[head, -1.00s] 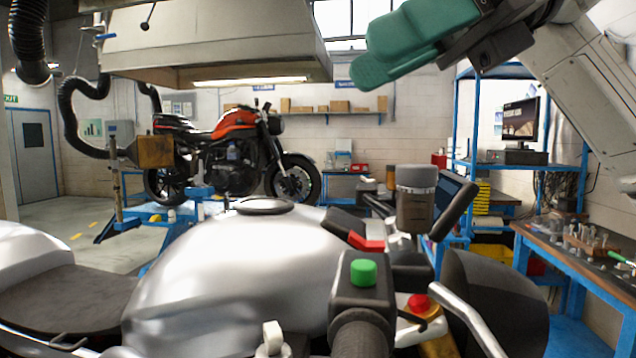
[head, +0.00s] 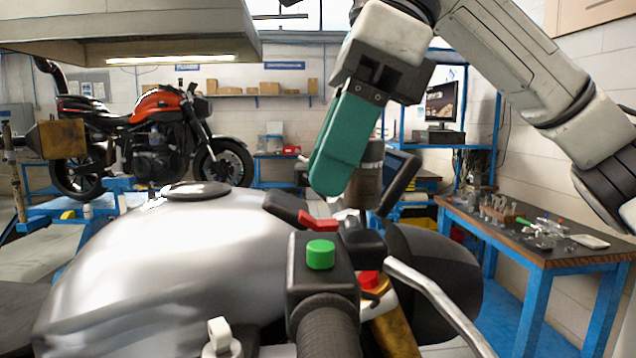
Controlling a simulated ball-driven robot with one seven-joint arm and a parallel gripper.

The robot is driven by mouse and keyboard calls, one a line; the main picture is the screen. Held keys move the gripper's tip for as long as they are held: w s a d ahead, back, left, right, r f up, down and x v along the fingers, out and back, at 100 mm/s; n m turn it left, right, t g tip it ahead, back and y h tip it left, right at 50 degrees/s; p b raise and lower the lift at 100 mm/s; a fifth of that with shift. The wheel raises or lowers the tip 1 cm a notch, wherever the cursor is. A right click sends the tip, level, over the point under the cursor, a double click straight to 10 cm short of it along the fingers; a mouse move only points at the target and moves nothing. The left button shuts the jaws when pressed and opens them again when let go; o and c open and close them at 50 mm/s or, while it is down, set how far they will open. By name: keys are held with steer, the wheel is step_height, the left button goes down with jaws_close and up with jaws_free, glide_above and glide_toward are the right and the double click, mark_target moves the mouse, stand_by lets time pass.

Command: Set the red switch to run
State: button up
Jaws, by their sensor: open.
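The red switch (head: 318,220) is a red rocker on the far side of the black handlebar switch housing (head: 310,285). It looks tilted, with its left end higher. Any run marking on the switch is too small to read.
A separate red button (head: 369,279) sits lower right, by a gold fork tube (head: 392,330). A silver lever (head: 435,300) sticks out to the right. The silver tank (head: 180,260) fills the left. A workbench (head: 540,240) with small parts stands at right.

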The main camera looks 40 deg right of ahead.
mark_target(308, 215)
steer(key=shift+x, duration=1.55)
jaws_close()
